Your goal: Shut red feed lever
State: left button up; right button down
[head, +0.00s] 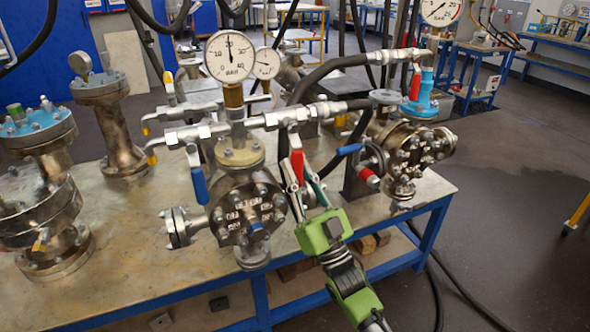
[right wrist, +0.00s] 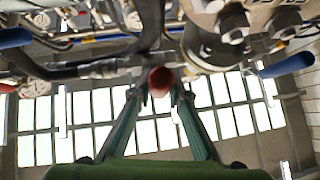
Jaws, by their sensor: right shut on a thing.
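The red feed lever (head: 297,163) hangs down from its valve on the horizontal metal pipe, right of the front vessel (head: 248,200). My right gripper (head: 298,174), green with slim fingers, reaches up from below with a finger on each side of the lever. It is shut on the lever. In the right wrist view, the lever's rounded red end (right wrist: 160,80) shows between the fingertips (right wrist: 160,93). The lever's upper part is foreshortened there. My left gripper is not in view.
A blue lever (head: 199,185) hangs left of the vessel's gauge column. A black hose (head: 330,68) arches above the gripper. A red-and-blue handled valve (head: 366,172) stands close on the right. The blue-edged table (head: 410,214) ends in front; open floor lies to the right.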

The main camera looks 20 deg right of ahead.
jog(key=c, duration=1.9)
grip_release()
jog(key=shift+a, duration=0.1)
jog(key=v, duration=1.2)
